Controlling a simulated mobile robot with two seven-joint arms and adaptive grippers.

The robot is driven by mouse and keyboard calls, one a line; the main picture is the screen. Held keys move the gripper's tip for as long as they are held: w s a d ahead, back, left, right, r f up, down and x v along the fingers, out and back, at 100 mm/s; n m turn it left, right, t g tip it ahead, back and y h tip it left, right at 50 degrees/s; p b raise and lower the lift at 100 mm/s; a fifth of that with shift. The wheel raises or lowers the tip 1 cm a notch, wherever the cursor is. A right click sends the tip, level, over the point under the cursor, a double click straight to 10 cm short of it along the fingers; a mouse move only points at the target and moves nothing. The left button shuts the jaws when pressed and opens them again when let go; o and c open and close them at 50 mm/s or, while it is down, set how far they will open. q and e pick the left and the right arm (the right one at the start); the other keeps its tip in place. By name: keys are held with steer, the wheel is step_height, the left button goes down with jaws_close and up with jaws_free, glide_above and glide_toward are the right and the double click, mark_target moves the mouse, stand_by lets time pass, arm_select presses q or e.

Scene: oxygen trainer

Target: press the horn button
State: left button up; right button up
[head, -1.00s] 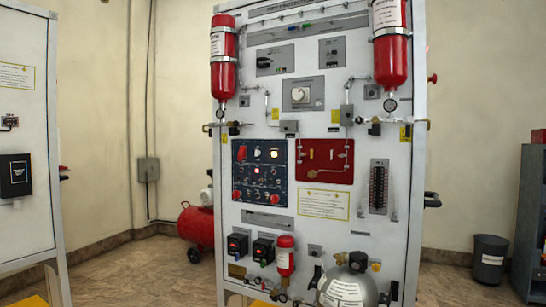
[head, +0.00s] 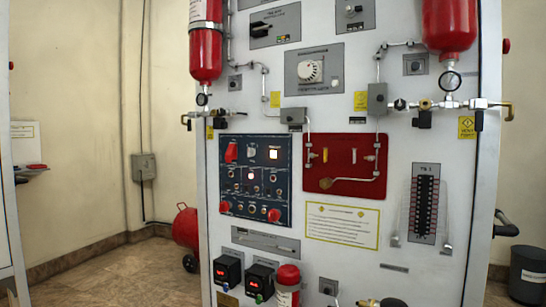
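A dark blue control panel (head: 262,142) is on the left half of the white trainer board, in the head view. It has a red switch or cover (head: 231,151) at top left, a pale control (head: 252,152) beside it and a glowing square button (head: 273,154) at top right. A lit lamp (head: 251,175), small toggles and red knobs (head: 274,215) are lower down. The labels are too small to read, so I cannot tell which control is the horn button. Neither of my grippers is in view.
Red cylinders (head: 205,50) hang at the board's upper left and upper right. A red panel (head: 343,140) with piping is right of the control panel. Pipes and valves stick out across the board. A red tank (head: 186,228) stands on the floor behind, and a dark bin (head: 527,272) at right.

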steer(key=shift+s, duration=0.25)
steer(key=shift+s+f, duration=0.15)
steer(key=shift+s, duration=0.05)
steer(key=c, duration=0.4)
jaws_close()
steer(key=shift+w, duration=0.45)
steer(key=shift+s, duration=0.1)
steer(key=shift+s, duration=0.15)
